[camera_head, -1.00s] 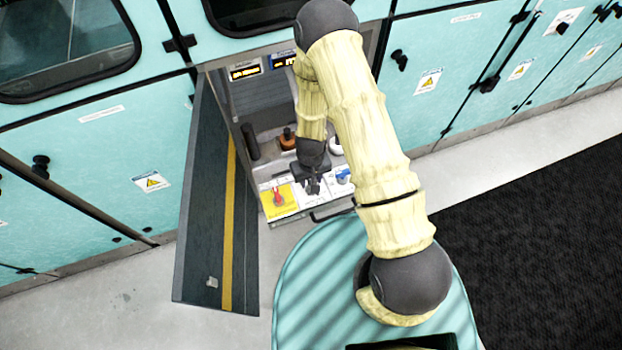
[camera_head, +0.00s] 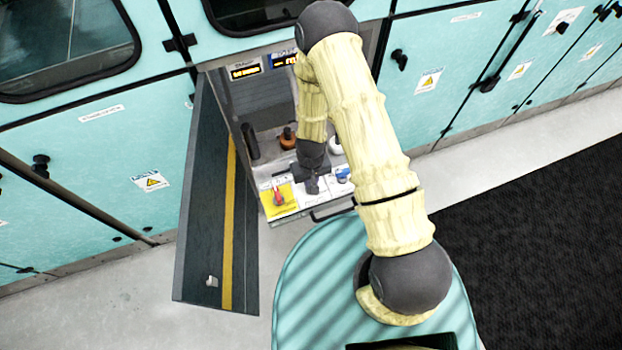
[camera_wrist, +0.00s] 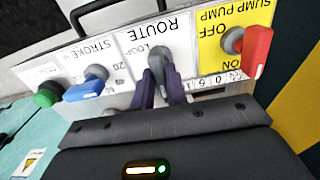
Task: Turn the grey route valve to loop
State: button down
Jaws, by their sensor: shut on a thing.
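The grey route valve (camera_wrist: 157,60) sits on a white plate lettered ROUTE, with LOOP printed beside its pivot, in the wrist view. Its short lever points towards my gripper (camera_wrist: 160,82), whose two dark purple fingers are shut on it, one on each side. In the head view my gripper (camera_head: 312,185) is over the white middle of the panel, and hides the grey valve there. The lettering nearest my fingers is partly covered, so I cannot read all of it.
The red sump pump handle (camera_wrist: 257,48) on its yellow plate is close to one side of my gripper. The blue stroke handle (camera_wrist: 84,90) and a green knob (camera_wrist: 46,95) are on the other side. An open dark door (camera_head: 215,220) stands left of the bay.

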jog(key=shift+m, duration=0.3)
jog(key=m+b, duration=0.1)
jog(key=m, duration=0.2)
jog(key=shift+m, duration=0.4)
jog(key=m, duration=0.4)
jog(key=shift+m+b, duration=0.3)
jog(key=shift+b, duration=0.05)
jog(key=m, duration=0.4)
jog(key=m+b, duration=0.1)
jog(key=m, duration=0.3)
jog(key=shift+m, duration=0.3)
jog(key=c, duration=1.4)
grip_release()
